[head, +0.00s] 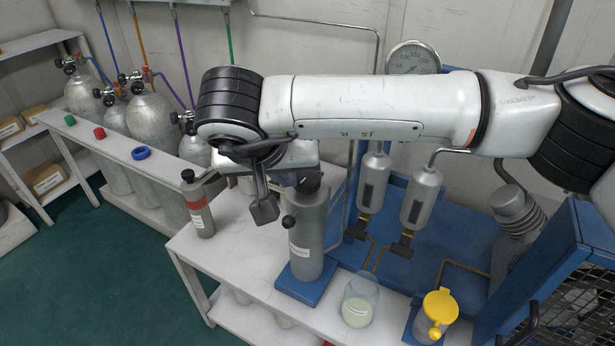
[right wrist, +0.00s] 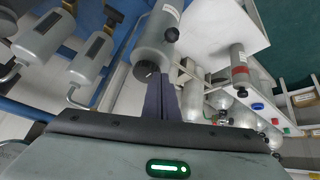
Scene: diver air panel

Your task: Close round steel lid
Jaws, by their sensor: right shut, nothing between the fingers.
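A grey steel cylinder (head: 307,238) stands upright on a blue base plate (head: 306,283) on the bench, with a black ball knob (head: 288,222) on its side. In the right wrist view the cylinder (right wrist: 158,40) shows from above, its dark-centred top end close to my fingers. My right gripper (head: 309,183) is shut and empty, its tips at the cylinder's top; it also shows in the right wrist view (right wrist: 161,82). I cannot tell whether they touch. The round steel lid cannot be made out clearly; my gripper and arm partly cover the cylinder's top. My left gripper is not in view.
A grey bottle with a red band (head: 201,208) stands left of the cylinder. A glass jar (head: 360,300) and a yellow-lidded container (head: 437,308) stand to the right. Two hanging grey canisters (head: 421,197) are behind. My right arm spans above the bench (head: 236,247), whose front left is clear.

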